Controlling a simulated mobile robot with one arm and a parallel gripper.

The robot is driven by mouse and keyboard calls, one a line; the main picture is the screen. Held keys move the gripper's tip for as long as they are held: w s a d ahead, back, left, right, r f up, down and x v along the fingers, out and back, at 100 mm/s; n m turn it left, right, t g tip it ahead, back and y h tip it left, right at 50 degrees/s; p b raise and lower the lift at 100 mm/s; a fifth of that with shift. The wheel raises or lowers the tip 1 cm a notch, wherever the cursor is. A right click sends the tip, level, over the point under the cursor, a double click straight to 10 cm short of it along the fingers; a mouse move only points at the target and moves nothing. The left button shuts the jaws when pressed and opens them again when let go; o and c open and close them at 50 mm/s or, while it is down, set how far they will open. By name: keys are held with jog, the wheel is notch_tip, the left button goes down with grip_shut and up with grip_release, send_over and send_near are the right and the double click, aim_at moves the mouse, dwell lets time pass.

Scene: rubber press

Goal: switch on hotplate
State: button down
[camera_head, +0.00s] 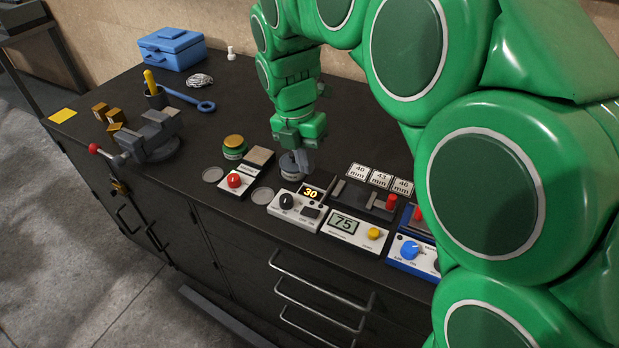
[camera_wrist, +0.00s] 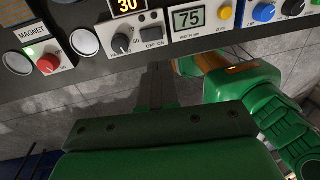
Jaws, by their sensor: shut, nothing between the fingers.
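A white control unit (camera_head: 297,208) with a black knob, an orange display reading 30 and a dark rocker switch (camera_head: 311,212) stands near the bench's front edge; I take it as the hotplate. In the wrist view the rocker switch (camera_wrist: 152,34) is marked OFF and ON, beside the knob (camera_wrist: 120,44). Which way it is pressed is too small to tell.
A unit reading 75 (camera_head: 350,230) with a yellow button stands close on the right. A vise (camera_head: 150,138), blue toolbox (camera_head: 172,48) and wrench (camera_head: 190,99) lie farther left. My arm hides the right side.

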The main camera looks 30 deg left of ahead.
aim_at(315, 213)
jog(key=f, duration=0.4)
jog(key=d+f, duration=0.1)
jog(key=f, duration=0.3)
jog(key=d+f, duration=0.1)
jog(key=f, duration=0.4)
jog(key=shift+w+d+f+y, duration=0.1)
jog(key=shift+d+y, duration=0.05)
jog(key=shift+y, duration=0.15)
dwell(0.3)
jog(key=shift+a, duration=0.8)
jog(key=shift+r, duration=0.2)
